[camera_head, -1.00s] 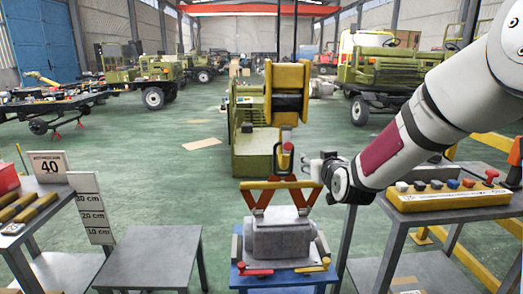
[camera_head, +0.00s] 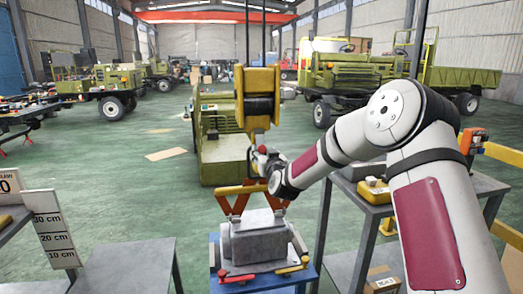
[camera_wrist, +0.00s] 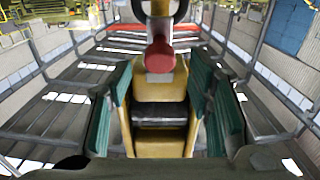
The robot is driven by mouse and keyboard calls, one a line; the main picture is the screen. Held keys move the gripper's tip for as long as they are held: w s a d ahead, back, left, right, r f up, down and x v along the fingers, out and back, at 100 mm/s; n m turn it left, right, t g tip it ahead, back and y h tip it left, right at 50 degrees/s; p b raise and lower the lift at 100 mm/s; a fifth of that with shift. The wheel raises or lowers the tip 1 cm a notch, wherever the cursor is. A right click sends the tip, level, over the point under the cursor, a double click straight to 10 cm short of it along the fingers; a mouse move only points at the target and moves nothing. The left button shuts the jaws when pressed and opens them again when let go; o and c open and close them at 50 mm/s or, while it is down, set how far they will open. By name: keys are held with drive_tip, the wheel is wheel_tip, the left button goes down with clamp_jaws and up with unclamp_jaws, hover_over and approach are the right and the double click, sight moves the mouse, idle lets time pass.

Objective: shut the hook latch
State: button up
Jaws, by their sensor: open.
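The hook latch is a small red piece (camera_head: 262,149) on the hook below the yellow hoist block (camera_head: 257,97). In the wrist view the red latch (camera_wrist: 160,55) is centred, with part of a dark curved hook (camera_wrist: 159,9) above it. My gripper (camera_head: 266,161) is at the hook from the right and hides much of it in the head view. Its green-lined fingers (camera_wrist: 160,80) are open, one on each side of the latch in the wrist view, with no clear contact. How far the latch stands from the hook's tip cannot be told.
A grey casting (camera_head: 253,238) with an orange lifting frame (camera_head: 240,198) sits on a blue stand (camera_head: 220,276) below the hook. A grey table (camera_head: 126,262) stands left.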

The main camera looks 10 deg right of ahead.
sight(262, 149)
drive_tip(key=shift+w, duration=2.2)
clamp_jaws()
